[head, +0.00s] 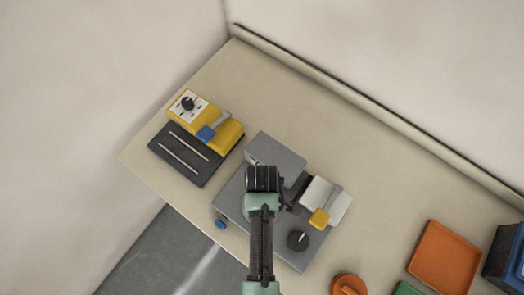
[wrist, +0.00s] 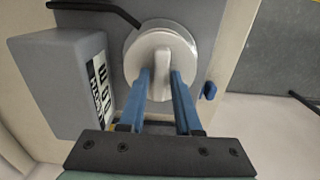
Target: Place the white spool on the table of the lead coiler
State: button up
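The white spool (wrist: 159,47) shows in the wrist view as a round disc with a raised grip ridge. It is over the grey table of the lead coiler (wrist: 206,22), beside the block with a display (wrist: 60,75). I cannot tell whether it rests there or is held just above. My gripper (wrist: 160,73) has its two blue fingers on either side of the ridge, very close to it. Whether they press on it is unclear. In the head view my gripper (head: 262,180) is over the lead coiler (head: 228,200), and my arm hides the spool.
A black bent rod (wrist: 95,8) reaches close to the spool. A blue button (head: 220,223), a black knob (head: 298,240) and a white and yellow unit (head: 322,200) surround my arm. A yellow machine (head: 222,133) stands at left. An orange tray (head: 444,259) lies at right. The back worktop is clear.

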jog(key=shift+o, duration=1.2)
